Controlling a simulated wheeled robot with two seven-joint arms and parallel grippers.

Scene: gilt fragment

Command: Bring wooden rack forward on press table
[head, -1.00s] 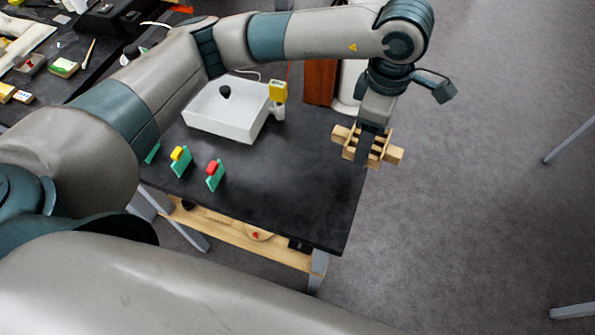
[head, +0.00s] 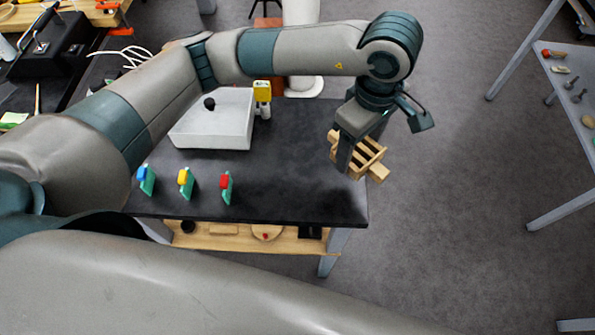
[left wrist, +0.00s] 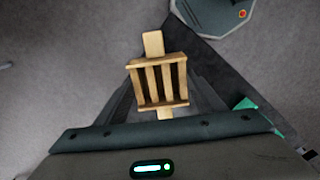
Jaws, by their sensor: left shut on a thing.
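The wooden rack (head: 368,158) is a pale slatted frame with a bar sticking out at its ends. It is at the right edge of the black press table (head: 285,190), partly past that edge in the head view. My left gripper (head: 357,160) comes down over the rack and is shut on it. In the left wrist view the rack (left wrist: 158,82) lies between the dark fingers, its slats in line with the view, with grey floor around much of it. I cannot tell if it touches the table. My right gripper is not in view.
A white tray (head: 213,125) and a yellow-topped item (head: 262,92) stand at the table's back. Blue, yellow and red clips (head: 226,187) on green stands line the front left. The table's front right is clear. Another table (head: 575,95) stands far right.

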